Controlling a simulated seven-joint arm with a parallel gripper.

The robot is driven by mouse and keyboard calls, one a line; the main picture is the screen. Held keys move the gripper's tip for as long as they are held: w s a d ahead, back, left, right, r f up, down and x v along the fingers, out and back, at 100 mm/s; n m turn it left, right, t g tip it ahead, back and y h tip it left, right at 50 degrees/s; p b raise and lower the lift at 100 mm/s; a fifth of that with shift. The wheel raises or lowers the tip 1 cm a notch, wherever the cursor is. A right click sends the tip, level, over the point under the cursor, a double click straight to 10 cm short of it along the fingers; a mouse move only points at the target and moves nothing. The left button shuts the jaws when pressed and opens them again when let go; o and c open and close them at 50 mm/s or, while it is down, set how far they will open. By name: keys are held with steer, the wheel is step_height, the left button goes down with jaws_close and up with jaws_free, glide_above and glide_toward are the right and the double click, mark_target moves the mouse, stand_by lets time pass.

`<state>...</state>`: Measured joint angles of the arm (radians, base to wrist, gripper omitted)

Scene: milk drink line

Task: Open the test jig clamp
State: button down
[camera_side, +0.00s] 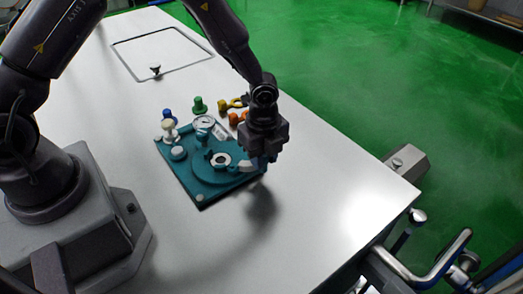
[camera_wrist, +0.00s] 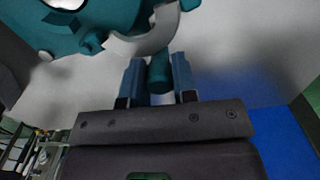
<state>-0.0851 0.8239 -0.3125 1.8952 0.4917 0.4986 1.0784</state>
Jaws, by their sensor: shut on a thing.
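The test jig (camera_side: 205,188) is a teal plate with a gauge, knobs and a round fixture, lying on the white table. My gripper (camera_side: 262,160) is at the jig's right edge, pointing down. In the wrist view my gripper's blue fingers (camera_wrist: 157,85) are shut on a teal peg-like handle (camera_wrist: 159,72), which looks like the clamp's handle. A pale curved piece (camera_wrist: 145,38) and part of the teal jig (camera_wrist: 95,25) lie just beyond it. In the side view the fingers hide most of the handle.
Green (camera_side: 198,104), orange (camera_side: 234,118) and yellow (camera_side: 222,105) small parts stand behind the jig. A blue-topped part (camera_side: 168,113) and a white knob (camera_side: 169,127) are at its far left corner. A black-topped knob (camera_side: 155,69) stands farther back. The table's front right is clear.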

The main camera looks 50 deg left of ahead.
steer(key=shift+s+d+m, duration=0.15)
steer(key=shift+d+m, duration=0.15)
steer(key=shift+m, duration=0.3)
steer(key=c, duration=0.9)
jaws_free()
step_height(320, 180, up, 13)
